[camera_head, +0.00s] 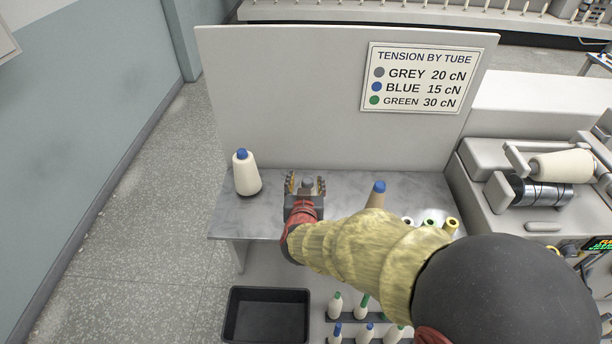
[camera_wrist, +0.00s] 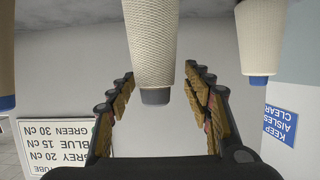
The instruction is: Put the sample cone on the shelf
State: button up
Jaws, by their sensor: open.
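A cream cone with a grey tube tip (camera_wrist: 153,45) hangs upside down in the wrist view, between the fingers of my gripper (camera_wrist: 158,85). The fingers are open, with visible gaps on both sides of it. In the head view my gripper (camera_head: 305,184) is over the grey worktop (camera_head: 345,205), and only the cone's grey tip shows between the fingers. A cream cone with a blue tip (camera_head: 246,177) stands upright to the left. A tan tube with a blue tip (camera_head: 376,196) stands to the right. No label shows which one is the sample cone.
A back panel (camera_head: 290,90) with a tension sign (camera_head: 422,78) rises behind the worktop. A black tray (camera_head: 265,316) lies below. Several cones (camera_head: 361,306) stand at lower centre. A winding machine (camera_head: 540,190) stands at right. My arm hides part of the worktop.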

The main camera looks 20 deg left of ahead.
jog(key=p+v, duration=0.2)
jog(key=v, duration=0.6)
jog(key=shift+s, duration=0.2)
jog(key=shift+d, duration=0.1)
jog(key=s+d+r+g+y, duration=0.2)
jog(key=s+d+r+g, duration=0.15)
jog(key=d+r, duration=0.9)
jog(key=s+d+f+m+g+h, duration=0.1)
jog(key=s+d+g+h, duration=0.3)
jog(key=s+d, duration=1.3)
jog(key=d+m+h, duration=0.1)
jog(key=d, duration=0.3)
jog(key=shift+s+d+m, duration=0.25)
jog(key=shift+m, duration=0.05)
jog(key=shift+f+g, duration=0.15)
jog(key=shift+g, duration=0.1)
